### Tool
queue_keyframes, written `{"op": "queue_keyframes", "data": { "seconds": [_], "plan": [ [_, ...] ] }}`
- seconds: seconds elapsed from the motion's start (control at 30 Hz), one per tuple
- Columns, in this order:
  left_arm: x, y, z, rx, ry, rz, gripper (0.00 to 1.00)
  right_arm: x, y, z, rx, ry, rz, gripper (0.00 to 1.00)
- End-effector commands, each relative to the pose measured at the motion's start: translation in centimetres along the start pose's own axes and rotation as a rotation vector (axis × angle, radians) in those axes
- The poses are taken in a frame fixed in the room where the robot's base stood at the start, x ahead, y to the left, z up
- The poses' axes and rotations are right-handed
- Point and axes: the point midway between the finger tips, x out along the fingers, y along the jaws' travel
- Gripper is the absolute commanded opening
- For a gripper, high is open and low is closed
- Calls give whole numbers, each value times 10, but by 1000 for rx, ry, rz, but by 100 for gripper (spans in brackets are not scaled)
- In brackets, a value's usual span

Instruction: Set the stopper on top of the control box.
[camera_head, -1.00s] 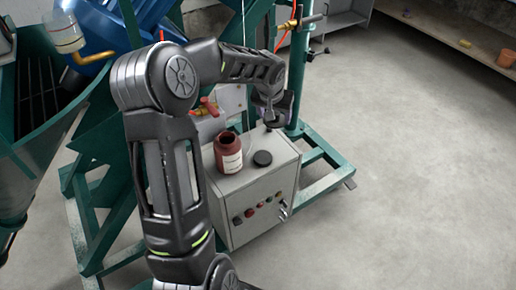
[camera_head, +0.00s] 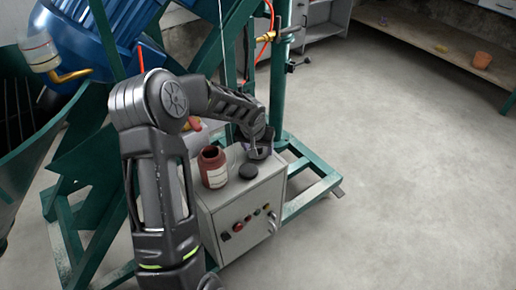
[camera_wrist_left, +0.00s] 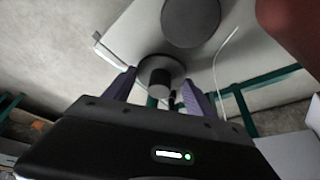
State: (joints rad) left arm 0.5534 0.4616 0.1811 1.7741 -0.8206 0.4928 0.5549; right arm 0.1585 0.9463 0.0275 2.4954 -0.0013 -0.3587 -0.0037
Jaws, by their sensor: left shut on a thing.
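The control box (camera_head: 246,204) is a pale grey cabinet with buttons on its front. My left gripper (camera_head: 258,150) is low over the rear right part of its top. In the left wrist view, its purple fingers (camera_wrist_left: 158,80) are shut on the stopper (camera_wrist_left: 160,68), a dark knob with a round grey flange. The box top (camera_wrist_left: 135,35) lies behind the stopper; I cannot tell whether they touch. In the head view the stopper is mostly hidden by the gripper. My right gripper is not in view.
A dark round lid (camera_head: 249,171) lies on the box top beside the gripper. A red-brown open jar (camera_head: 213,167) stands to its left. Green frame beams (camera_head: 318,188) surround the box behind and to the right. The floor (camera_head: 400,200) at right is clear.

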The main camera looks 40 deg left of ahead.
Motion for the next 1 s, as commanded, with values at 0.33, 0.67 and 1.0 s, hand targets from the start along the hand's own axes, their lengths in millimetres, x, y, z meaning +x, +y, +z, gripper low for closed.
{"op": "queue_keyframes", "data": {
  "seconds": [0.33, 0.67, 1.0],
  "plan": [
    [3, 0, 1, -1, 1, 0, 26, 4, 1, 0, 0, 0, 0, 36],
    [2, 0, 1, -1, 0, 0, 86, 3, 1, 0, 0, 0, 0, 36],
    [-2, 0, -1, -1, 0, 0, 86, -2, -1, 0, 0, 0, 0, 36]
  ]
}}
